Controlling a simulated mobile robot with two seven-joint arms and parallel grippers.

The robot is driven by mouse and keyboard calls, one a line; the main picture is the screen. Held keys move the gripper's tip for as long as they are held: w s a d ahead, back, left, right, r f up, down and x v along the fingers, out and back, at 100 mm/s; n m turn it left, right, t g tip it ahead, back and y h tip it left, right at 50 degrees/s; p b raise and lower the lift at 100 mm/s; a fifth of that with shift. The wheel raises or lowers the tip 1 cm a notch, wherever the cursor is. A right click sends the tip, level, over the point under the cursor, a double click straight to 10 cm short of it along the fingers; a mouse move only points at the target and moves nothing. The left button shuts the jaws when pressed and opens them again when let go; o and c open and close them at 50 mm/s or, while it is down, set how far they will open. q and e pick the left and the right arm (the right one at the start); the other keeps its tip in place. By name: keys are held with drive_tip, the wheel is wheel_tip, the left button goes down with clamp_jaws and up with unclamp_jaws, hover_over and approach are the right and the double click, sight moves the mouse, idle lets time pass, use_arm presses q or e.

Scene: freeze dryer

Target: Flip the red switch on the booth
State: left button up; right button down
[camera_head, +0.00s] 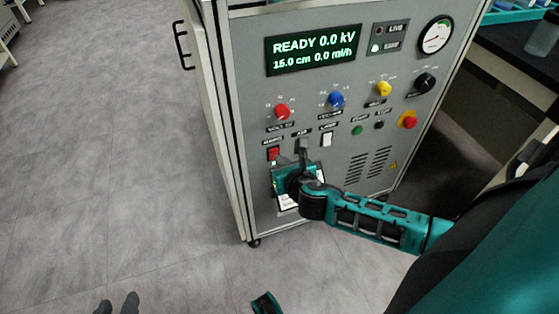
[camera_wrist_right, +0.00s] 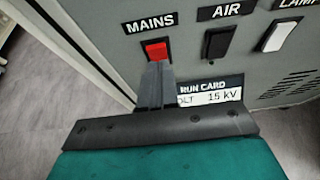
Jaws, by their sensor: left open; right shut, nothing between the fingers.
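The booth (camera_head: 245,130) is a grey control cabinet with a front panel. The red switch (camera_head: 273,153) sits at its lower left; in the right wrist view the red switch (camera_wrist_right: 156,50) is under a MAINS label. My right gripper (camera_head: 303,156) is shut and empty in front of the panel. In the wrist view its fingertips (camera_wrist_right: 157,68) appear just below the red switch, overlapping its lower edge; I cannot tell whether they touch. My left gripper (camera_head: 117,304) is open at the bottom edge over the floor, far from the booth, only its fingertips showing.
A black AIR switch (camera_wrist_right: 217,42) and a white switch (camera_head: 327,139) sit right of the red one. A run card (camera_wrist_right: 212,94) is below. Knobs, a lit display (camera_head: 315,50) and a gauge (camera_head: 435,36) fill the upper panel. The floor at left is clear.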

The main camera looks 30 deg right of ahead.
sight(274, 145)
drive_tip(key=shift+w+d+r, duration=0.15)
drive_tip(key=shift+w+d, duration=0.05)
drive_tip(key=shift+w, duration=0.75)
use_arm(q)
drive_tip(key=shift+s+d+f, duration=0.1)
drive_tip(key=shift+f, duration=0.05)
use_arm(e)
drive_tip(key=shift+w+d+r+p, duration=0.1)
drive_tip(key=shift+w+r+p, duration=0.25)
drive_tip(key=shift+p, duration=0.4)
drive_tip(key=shift+f, duration=0.25)
drive_tip(key=shift+r, duration=0.1)
drive_tip(key=shift+r+p, duration=0.75)
drive_tip(key=shift+p, duration=0.05)
use_arm(q)
drive_tip(key=r, duration=0.2)
drive_tip(key=shift+a+r, duration=0.25)
drive_tip(key=shift+r, duration=0.15)
